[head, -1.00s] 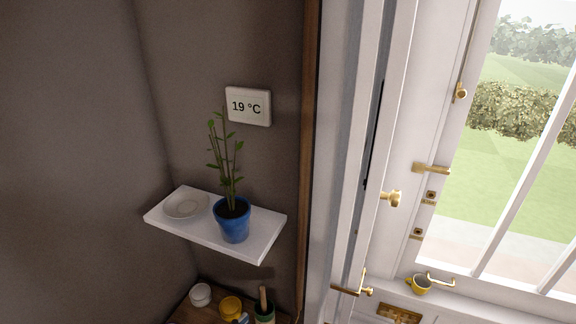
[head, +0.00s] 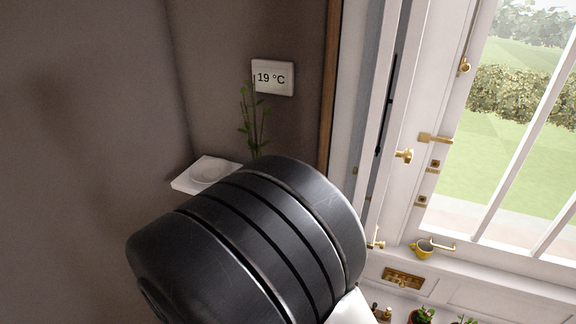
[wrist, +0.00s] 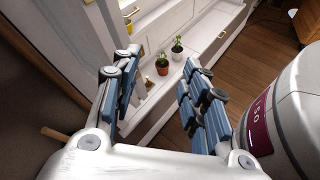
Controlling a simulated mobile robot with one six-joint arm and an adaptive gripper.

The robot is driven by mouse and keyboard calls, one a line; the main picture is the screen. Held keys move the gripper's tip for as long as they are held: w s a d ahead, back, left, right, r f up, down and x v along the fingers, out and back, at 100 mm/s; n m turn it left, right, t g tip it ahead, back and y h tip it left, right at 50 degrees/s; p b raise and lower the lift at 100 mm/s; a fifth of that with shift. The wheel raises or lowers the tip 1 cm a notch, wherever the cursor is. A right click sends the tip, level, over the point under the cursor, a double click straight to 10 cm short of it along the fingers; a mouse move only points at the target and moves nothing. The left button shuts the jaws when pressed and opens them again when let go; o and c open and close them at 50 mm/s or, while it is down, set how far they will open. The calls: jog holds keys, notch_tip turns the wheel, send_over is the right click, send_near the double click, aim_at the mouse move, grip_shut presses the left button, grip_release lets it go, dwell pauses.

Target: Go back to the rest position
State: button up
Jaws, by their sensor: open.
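My gripper (wrist: 160,95) shows in the wrist view with its two fingers wide apart and nothing between them. It is open and empty. Past the fingertips are a door frame, a white ledge and a wooden floor. In the head view a large black rounded part of my arm fills the lower middle, and my gripper itself is not seen there.
A thermostat (head: 272,77) hangs above. Potted plants (wrist: 162,66) stand on the white ledge (wrist: 205,40).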

jog(key=s+d+r+m+y, duration=0.8)
jog(key=s+r+m+y, duration=0.2)
jog(key=m, duration=0.8)
jog(key=shift+s+d+r+y, duration=0.15)
jog(key=shift+s+r+y, duration=0.25)
jog(key=shift+r+y, duration=0.5)
jog(key=shift+f, duration=0.15)
